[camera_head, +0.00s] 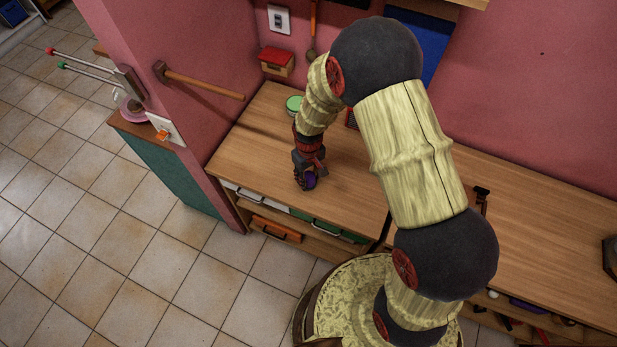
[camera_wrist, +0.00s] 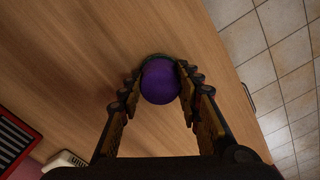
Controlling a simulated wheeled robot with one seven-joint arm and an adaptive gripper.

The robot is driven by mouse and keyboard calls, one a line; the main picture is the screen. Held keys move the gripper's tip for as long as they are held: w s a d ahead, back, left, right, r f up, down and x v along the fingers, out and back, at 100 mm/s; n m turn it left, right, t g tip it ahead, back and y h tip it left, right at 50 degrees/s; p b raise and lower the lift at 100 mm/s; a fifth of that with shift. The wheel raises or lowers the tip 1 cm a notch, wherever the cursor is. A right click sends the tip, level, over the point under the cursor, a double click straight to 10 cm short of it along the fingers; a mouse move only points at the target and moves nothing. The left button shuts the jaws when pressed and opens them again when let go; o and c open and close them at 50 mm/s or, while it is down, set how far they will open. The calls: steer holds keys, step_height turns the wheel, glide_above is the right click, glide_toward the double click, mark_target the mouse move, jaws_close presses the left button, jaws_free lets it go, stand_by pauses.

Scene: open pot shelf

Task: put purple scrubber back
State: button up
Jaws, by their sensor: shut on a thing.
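The purple scrubber (camera_wrist: 160,82) shows as a round purple shape between my two fingers in the wrist view, with a dark green edge at its far side. My gripper (camera_wrist: 160,92) is shut on it. In the head view my gripper (camera_head: 309,178) is over the wooden counter (camera_head: 345,198), close to its front edge, and a bit of the purple scrubber (camera_head: 310,182) shows at the fingertips. I cannot tell whether the scrubber touches the counter.
A green round thing (camera_head: 294,104) stands at the back of the counter. The counter around my gripper is mostly clear.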

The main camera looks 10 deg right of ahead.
steer(key=shift+f, duration=0.25)
steer(key=o, duration=0.9)
steer(key=shift+o, duration=0.6)
step_height(320, 180, up, 12)
steer(key=p, duration=0.1)
step_height(320, 180, up, 11)
steer(key=m+t, duration=0.1)
glide_above(309, 177)
steer(key=s+d, duration=0.1)
steer(key=d, duration=0.2)
steer(key=s+d+r+m+t, duration=0.1)
steer(key=s+d+r+t, duration=0.1)
steer(key=s+r, duration=0.7)
steer(key=s+d+r+m+t, duration=0.2)
steer(key=s+d+r, duration=0.2)
steer(key=s+r, duration=0.5)
steer(key=shift+d+r+m+t, duration=0.3)
steer(key=shift+d+r, duration=0.1)
steer(key=shift+r, duration=0.25)
